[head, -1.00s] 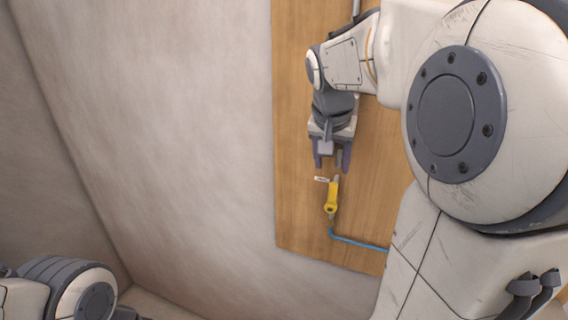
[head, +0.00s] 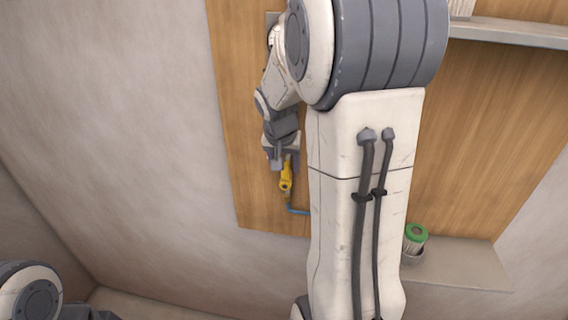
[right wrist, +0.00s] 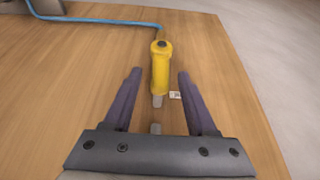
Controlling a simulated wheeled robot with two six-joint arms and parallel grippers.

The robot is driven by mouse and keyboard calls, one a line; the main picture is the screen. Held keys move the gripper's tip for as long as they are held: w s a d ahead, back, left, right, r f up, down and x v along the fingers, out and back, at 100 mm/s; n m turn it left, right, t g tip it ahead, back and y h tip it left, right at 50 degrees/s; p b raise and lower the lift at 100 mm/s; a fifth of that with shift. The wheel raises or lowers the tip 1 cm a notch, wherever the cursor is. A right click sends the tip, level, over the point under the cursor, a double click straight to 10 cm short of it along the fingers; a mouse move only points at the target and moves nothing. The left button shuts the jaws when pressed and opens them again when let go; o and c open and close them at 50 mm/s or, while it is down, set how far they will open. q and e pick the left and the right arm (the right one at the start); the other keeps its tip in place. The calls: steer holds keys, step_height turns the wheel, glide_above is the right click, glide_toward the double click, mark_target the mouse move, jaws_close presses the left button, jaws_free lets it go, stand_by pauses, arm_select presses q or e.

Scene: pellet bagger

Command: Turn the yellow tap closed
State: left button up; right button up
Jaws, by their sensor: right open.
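The yellow tap (head: 286,178) is mounted on the wooden panel, and its handle lies in line with the pipe. My right gripper (head: 284,167) is at the tap's upper end. In the right wrist view the tap (right wrist: 160,72) stands between the two dark fingers of my right gripper (right wrist: 158,73). The fingers are open, with a visible gap on each side of the yellow handle. My left gripper is out of view; only part of my left arm shows at the lower left of the head view.
A blue hose (head: 298,211) runs from the tap's lower end, also seen in the right wrist view (right wrist: 95,20). A small white label (right wrist: 175,95) is beside the handle. A green-topped container (head: 415,238) is at the lower right. A shelf (head: 515,33) is at upper right.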

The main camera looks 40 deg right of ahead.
jaws_close()
stand_by(1.3)
